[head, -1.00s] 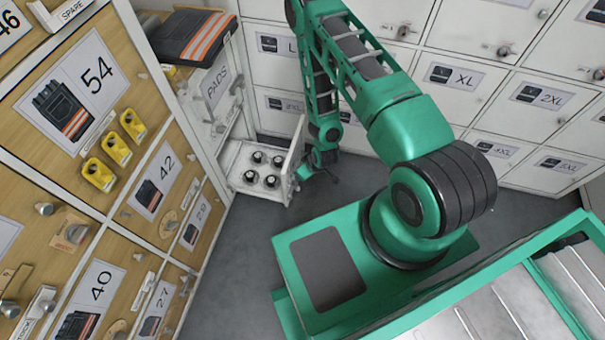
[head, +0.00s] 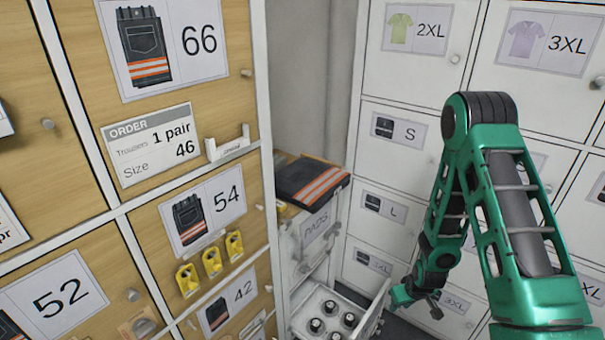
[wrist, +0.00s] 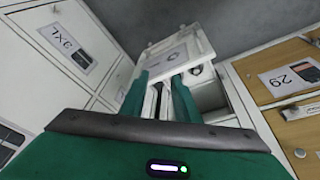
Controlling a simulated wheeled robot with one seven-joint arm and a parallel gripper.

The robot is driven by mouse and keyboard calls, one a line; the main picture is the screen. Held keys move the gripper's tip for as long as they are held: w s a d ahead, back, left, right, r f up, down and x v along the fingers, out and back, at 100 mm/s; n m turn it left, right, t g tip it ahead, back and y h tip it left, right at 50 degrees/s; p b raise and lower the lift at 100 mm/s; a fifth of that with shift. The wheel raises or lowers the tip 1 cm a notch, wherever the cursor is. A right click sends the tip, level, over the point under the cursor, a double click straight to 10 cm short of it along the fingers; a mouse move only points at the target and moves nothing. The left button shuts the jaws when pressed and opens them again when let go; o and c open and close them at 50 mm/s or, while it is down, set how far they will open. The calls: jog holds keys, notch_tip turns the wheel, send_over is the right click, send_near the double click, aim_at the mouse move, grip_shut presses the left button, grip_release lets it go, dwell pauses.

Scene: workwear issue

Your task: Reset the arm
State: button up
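My green arm reaches down at the right of the head view. My gripper (head: 418,294) is low, just right of the front of an open white drawer (head: 377,309). In the wrist view its two green fingers (wrist: 160,82) stand apart with a gap between them, and I see nothing held. The drawer front (wrist: 177,50) lies beyond the fingertips there. I cannot tell whether the fingers touch it. Folded dark trousers with orange stripes (head: 312,182) lie on top of the white PADS cabinet (head: 315,228).
Wooden lockers with size labels stand at the left, with an order card (head: 150,143) for one pair of trousers, size 46. White lockers (head: 410,130) line the back. The drawer holds several dark round items (head: 330,308).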

jog(key=s+d+r+m+g+h, duration=0.15)
jog(key=s+d+r, duration=0.3)
jog(key=r, duration=0.85)
jog(key=s+d+r+m, duration=0.25)
jog(key=d+r, duration=0.25)
jog(key=r, duration=0.7)
jog(key=s+r+m+g, duration=0.1)
jog(key=s+r+m, duration=0.1)
jog(key=s+r, duration=0.6)
jog(key=s+r+m+g+y, duration=0.1)
jog(key=s+r+m, duration=0.2)
jog(key=s+r, duration=0.5)
jog(key=s, duration=0.7)
jog(key=shift+a+r, duration=0.15)
jog(key=shift+a, duration=0.15)
jog(key=shift+y, duration=0.25)
jog(key=shift+w+f, duration=0.25)
jog(key=shift+w, duration=0.35)
